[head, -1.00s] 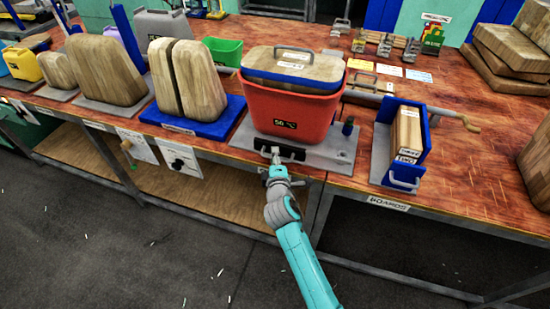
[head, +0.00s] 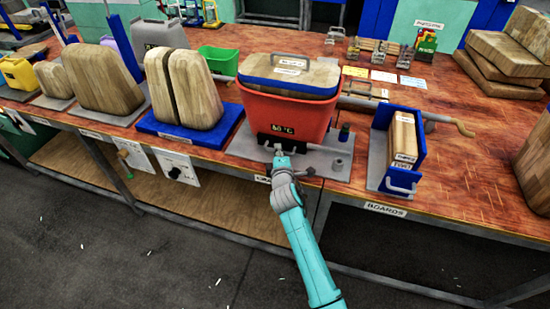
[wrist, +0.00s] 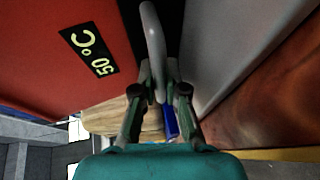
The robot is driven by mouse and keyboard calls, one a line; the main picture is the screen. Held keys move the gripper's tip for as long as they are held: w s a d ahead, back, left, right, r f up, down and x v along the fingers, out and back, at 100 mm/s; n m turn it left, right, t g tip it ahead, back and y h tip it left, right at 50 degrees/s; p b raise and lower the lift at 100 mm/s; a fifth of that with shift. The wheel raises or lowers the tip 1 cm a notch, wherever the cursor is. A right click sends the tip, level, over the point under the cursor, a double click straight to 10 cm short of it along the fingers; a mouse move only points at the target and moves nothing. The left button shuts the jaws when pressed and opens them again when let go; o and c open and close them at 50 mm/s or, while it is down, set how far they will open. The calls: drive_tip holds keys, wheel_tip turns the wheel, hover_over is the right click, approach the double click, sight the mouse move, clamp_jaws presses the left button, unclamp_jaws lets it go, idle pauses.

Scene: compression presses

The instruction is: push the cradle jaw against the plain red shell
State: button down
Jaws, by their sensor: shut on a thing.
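The plain red shell (head: 290,112) stands on a grey base plate (head: 245,146), with a wooden, blue-edged lid (head: 292,72) on top and a "50 °C" label on its front. It fills the left of the wrist view (wrist: 50,60). The black cradle jaw (head: 265,139) is low at the shell's front face. It appears right up against the shell, but I cannot tell whether they touch firmly. My gripper (head: 281,158) is at the jaw's front. In the wrist view my gripper (wrist: 158,92) is shut on the jaw's grey handle (wrist: 152,40).
A blue holder (head: 385,135) with upright boards stands to the right. Wooden forms on a blue base (head: 215,128) stand to the left. A crank handle (head: 462,126) sticks out behind the holder. The floor before the bench is clear.

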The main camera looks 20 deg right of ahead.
drive_tip(key=shift+d, duration=0.1)
drive_tip(key=c, duration=1.2)
unclamp_jaws()
drive_tip(key=shift+w, duration=0.1)
drive_tip(key=shift+v, duration=4)
